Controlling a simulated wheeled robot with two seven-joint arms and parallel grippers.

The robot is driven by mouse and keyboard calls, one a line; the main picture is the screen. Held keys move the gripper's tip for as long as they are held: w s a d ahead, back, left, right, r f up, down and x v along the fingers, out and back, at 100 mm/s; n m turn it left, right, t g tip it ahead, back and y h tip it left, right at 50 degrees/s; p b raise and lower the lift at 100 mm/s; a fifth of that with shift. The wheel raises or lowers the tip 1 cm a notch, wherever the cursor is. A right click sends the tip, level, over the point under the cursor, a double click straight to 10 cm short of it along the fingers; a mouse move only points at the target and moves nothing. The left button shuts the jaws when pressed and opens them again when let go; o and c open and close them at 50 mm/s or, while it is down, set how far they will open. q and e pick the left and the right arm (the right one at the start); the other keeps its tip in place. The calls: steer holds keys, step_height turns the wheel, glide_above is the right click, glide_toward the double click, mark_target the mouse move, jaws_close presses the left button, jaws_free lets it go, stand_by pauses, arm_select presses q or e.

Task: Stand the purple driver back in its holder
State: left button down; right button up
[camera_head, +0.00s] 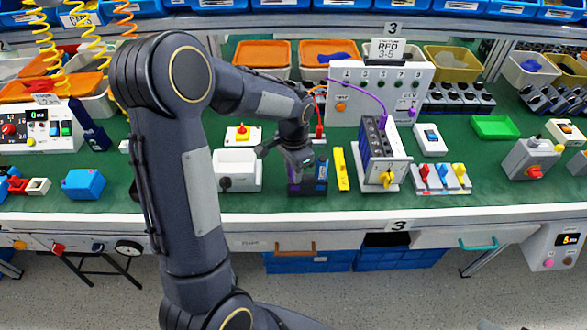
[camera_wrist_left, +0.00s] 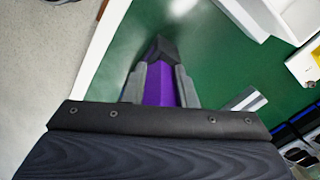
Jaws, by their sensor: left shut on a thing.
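The purple driver (camera_wrist_left: 160,85) is between the two fingers of my left gripper (camera_wrist_left: 158,88) in the left wrist view, with a black end pointing away from the wrist. In the head view my left gripper (camera_head: 300,160) is shut and low over the front part of the bench. My right gripper is not in view.
A yellow bar (camera_head: 341,170) stands close on the right, with a switch box (camera_head: 385,155) beyond it. A white box (camera_head: 237,170) stands to the left. A white panel (camera_head: 378,92) with purple and red cables stands behind. The bench's front edge (camera_head: 270,220) is near.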

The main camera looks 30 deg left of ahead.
arm_select(q)
steer(key=shift+f, duration=0.2)
steer(key=c, duration=1.1)
jaws_free()
steer(key=shift+r, duration=0.1)
steer(key=shift+r, duration=0.1)
step_height(320, 180, up, 7)
steer(key=shift+r, duration=0.3)
